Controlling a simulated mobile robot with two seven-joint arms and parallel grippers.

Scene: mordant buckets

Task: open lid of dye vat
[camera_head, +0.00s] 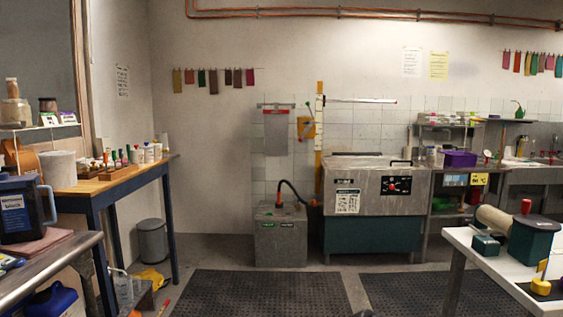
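The dye vat (350,185) is a large steel box on a dark green base, standing against the tiled back wall right of centre. Its lid (362,161) lies flat on top and looks closed. A black handle (401,162) shows at the right of the lid. The vat's front carries a white label and a black control panel (396,185) with a red knob. Neither of my grippers shows in the view.
A grey box (281,238) with a black hose stands left of the vat. Dark floor mats (260,293) lie in front, with open floor around them. A blue-legged workbench (117,180) is left; a white table (478,262) is front right. A grey bin (152,240) stands back left.

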